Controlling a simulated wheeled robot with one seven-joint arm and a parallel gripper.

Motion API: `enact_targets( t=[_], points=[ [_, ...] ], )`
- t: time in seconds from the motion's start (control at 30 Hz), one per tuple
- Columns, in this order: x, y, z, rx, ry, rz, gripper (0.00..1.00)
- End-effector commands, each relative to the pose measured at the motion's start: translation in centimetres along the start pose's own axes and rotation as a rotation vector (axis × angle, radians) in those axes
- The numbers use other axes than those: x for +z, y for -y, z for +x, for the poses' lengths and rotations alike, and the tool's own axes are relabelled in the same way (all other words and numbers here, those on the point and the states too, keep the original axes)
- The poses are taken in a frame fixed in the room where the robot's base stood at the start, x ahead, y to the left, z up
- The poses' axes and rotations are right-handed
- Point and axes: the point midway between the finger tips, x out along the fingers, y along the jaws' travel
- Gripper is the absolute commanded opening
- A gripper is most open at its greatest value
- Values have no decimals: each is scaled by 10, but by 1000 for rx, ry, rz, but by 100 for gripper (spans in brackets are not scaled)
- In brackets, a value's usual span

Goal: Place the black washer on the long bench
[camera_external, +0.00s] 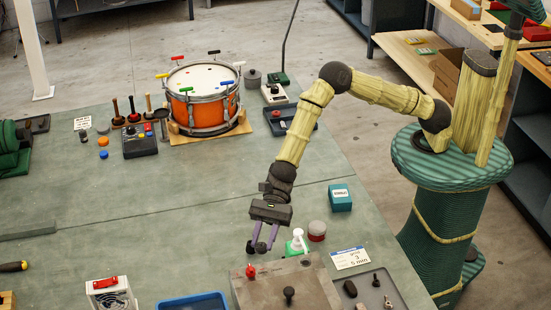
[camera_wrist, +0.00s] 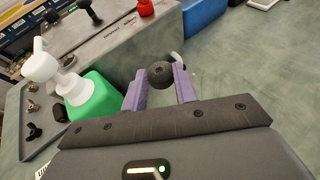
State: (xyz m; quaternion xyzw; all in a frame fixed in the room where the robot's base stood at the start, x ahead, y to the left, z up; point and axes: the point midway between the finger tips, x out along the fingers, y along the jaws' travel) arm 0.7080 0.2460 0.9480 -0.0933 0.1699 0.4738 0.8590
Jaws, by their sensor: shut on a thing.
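My gripper (camera_external: 263,238) is over the front part of the large green-topped bench (camera_external: 215,210), pointing down. In the wrist view its two purple fingers (camera_wrist: 160,86) are shut on a small dark round piece, which I take for the black washer (camera_wrist: 160,73). The piece has a small mark at its centre. In the external view a dark blob (camera_external: 255,247) shows at the fingertips, a little above the bench or close to it; I cannot tell whether it touches. Which surface counts as the long bench is not marked.
A green-and-white bottle (camera_external: 297,245) and a grey block (camera_external: 265,292) with red and black knobs stand close by my gripper. A blue tray (camera_external: 195,301) is at the front. An orange drum (camera_external: 203,105) stands at the back. The bench's middle is clear.

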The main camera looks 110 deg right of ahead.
Motion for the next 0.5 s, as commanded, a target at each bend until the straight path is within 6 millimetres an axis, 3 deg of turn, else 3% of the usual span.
enact_targets(
  t=[0.2, 0.5],
  points=[
    [-36, 0, 15, 1, -2, 2, 4],
    [-42, 0, 17, 0, 0, 0, 4]
  ],
)
